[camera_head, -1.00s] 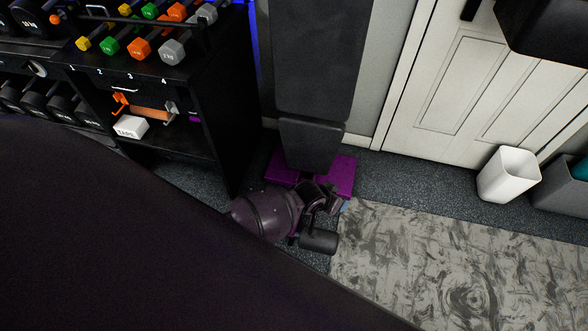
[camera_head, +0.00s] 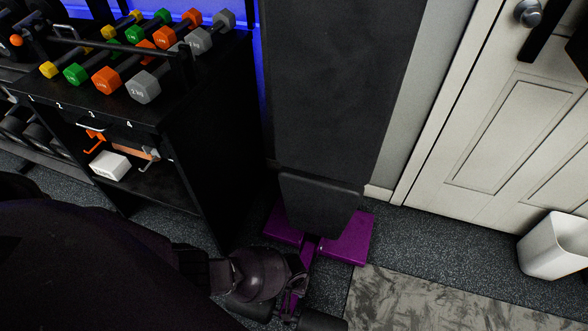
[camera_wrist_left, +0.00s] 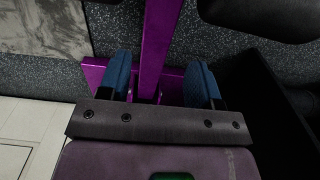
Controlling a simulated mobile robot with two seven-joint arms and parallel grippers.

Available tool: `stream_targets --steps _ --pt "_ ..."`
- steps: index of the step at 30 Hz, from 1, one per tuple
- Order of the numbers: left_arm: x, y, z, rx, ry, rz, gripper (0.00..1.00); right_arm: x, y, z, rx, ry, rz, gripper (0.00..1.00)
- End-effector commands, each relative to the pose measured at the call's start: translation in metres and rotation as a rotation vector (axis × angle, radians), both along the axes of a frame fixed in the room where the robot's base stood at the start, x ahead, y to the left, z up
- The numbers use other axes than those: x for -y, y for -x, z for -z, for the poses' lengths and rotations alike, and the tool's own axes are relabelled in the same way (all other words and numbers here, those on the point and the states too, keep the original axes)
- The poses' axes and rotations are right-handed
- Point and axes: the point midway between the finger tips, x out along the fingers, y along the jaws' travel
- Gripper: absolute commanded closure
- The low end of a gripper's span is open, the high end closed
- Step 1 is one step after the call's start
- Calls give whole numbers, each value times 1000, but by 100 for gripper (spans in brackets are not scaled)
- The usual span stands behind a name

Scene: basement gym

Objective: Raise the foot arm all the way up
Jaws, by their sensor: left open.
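A tall bench with black pads (camera_head: 330,90) stands upright against the wall on a purple base (camera_head: 350,240). In the left wrist view, a purple bar (camera_wrist_left: 158,40) runs down toward my left gripper (camera_wrist_left: 160,85), with dark rounded pads (camera_wrist_left: 262,12) beside its top; it looks like the foot arm. The gripper is open, its blue fingers spread on either side of the bar's lower part. I cannot tell whether they touch it. In the head view, my left wrist is low in front of the base and hides the fingers. A dark roller (camera_head: 322,321) shows beside it.
A black rack (camera_head: 200,130) with several coloured dumbbells stands close on the left. A white door (camera_head: 500,130) and a white bin (camera_head: 553,246) are on the right. A grey patterned mat (camera_head: 430,300) covers the floor at front right.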

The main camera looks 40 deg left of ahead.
Motion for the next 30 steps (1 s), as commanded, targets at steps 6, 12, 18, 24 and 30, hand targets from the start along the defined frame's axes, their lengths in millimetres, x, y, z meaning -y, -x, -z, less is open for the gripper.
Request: stream_targets --steps 6,12,18,24,30 --pt "0 9 39 -16 -1 2 42 -2 5 14 -16 27 -31 25" --pt "0 10 69 -17 0 3 42 -8 -7 15 17 53 -72 25" --pt "0 8 91 -11 0 3 42 -12 -15 14 44 66 -101 25" --pt "0 4 101 -5 -1 3 42 -14 -19 10 75 69 -112 25" --pt "0 1 101 0 0 2 42 -13 -20 8 87 70 -113 25"
